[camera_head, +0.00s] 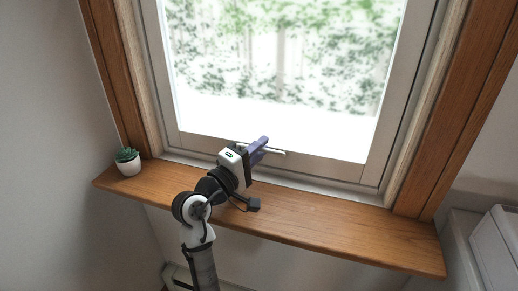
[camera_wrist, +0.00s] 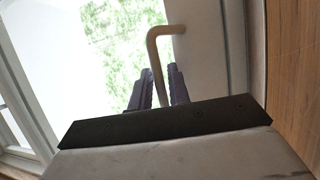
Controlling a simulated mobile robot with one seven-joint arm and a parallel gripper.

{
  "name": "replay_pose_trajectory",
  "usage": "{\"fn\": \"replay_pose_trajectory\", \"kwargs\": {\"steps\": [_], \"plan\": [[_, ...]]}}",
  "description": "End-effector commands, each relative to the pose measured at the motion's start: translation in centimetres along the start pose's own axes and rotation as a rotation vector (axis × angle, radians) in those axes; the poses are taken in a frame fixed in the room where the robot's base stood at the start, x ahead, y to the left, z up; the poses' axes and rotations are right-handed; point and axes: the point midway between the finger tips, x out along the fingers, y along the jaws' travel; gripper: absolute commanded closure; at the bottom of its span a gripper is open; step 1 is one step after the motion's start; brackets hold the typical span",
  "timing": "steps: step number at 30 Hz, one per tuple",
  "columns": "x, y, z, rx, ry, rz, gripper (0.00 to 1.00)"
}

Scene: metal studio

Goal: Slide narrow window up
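The window (camera_head: 165,75) has a pale frame and a bright glass pane with greenery outside. A thin light handle bar (camera_head: 274,151) runs along its lower rail. My gripper (camera_head: 259,147), with purple fingers, is at this handle and hides its middle part. In the wrist view the handle (camera_wrist: 154,50) is a bent bar that passes between the two fingers (camera_wrist: 160,88). The fingers stand apart, one on each side of the bar, with small gaps showing. The window's lower rail sits close to the bottom of its frame.
A wooden sill (camera_head: 310,222) runs below the window, under my arm. A small potted plant (camera_head: 128,162) stands at its left end. Wooden trim (camera_head: 470,110) borders the window on both sides. White boxy objects (camera_head: 492,245) are at the lower right.

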Motion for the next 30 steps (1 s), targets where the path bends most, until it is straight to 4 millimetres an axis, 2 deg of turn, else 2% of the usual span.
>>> {"fn": "replay_pose_trajectory", "kwargs": {"steps": [1, 5, 6, 15, 19, 23, 30], "plan": [[0.0, 0.0, 0.0, 0.0, 0.0, 0.0, 0.82], [0.0, 0.0, 0.0, 0.0, 0.0, 0.0, 0.99], [0.0, 0.0, 0.0, 0.0, 0.0, 0.0, 1.0], [0.0, 0.1, 0.0, 0.0, -0.001, 0.0, 1.0], [0.1, 0.9, 0.0, 0.0, -0.001, 0.001, 1.0], [0.5, 2.8, -0.2, 0.001, -0.001, 0.002, 1.0], [1.5, 8.7, -0.6, 0.003, 0.0, 0.005, 1.0]]}}
